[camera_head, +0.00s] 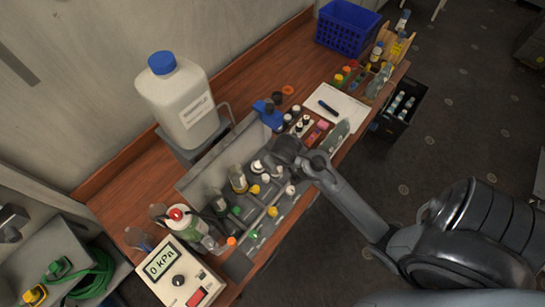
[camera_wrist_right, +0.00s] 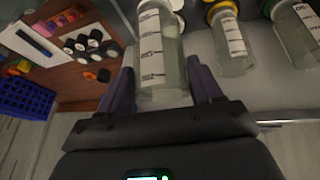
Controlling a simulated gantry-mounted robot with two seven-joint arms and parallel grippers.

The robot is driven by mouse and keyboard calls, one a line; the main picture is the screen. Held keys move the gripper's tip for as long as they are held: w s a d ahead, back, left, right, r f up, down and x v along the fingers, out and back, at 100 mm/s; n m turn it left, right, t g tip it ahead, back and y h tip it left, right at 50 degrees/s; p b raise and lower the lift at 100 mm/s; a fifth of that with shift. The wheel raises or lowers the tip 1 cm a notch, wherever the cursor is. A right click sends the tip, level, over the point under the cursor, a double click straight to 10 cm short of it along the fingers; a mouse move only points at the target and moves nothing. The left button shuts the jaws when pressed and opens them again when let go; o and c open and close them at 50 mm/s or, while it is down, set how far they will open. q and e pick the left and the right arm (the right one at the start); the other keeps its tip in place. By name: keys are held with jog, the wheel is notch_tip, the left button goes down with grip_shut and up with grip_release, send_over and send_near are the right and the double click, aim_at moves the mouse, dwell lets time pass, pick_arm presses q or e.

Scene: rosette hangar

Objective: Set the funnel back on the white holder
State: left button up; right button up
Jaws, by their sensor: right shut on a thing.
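My right gripper (camera_head: 285,158) is over the grey tray (camera_head: 203,172) in the head view. In the right wrist view its fingers (camera_wrist_right: 163,88) are closed on either side of a clear bottle (camera_wrist_right: 152,55) with a white graduated label. The bottle's top is cut off by the frame edge. Clear, cone-like vessels (camera_head: 157,212) stand at the left end of the bench; I cannot tell whether one is the funnel. I cannot pick out the white holder with certainty. My left gripper is not seen.
Several capped bottles (camera_head: 238,180) crowd the tray. A large white jug (camera_head: 181,105) with a blue cap stands behind it. A kPa meter (camera_head: 178,276) is at the front left.

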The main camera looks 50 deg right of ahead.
jog(key=w+d+f+n+y+p, duration=0.1)
jog(key=w+d+f+n+y, duration=0.1)
jog(key=w+f+n+y, duration=0.4)
jog(key=w+n, duration=0.2)
jog(key=n, duration=0.2)
jog(key=shift+f+y, duration=0.15)
jog(key=shift+y, duration=0.15)
dwell(0.6)
jog(key=shift+w, duration=0.1)
dwell(0.6)
jog(key=shift+p, duration=0.4)
dwell(0.7)
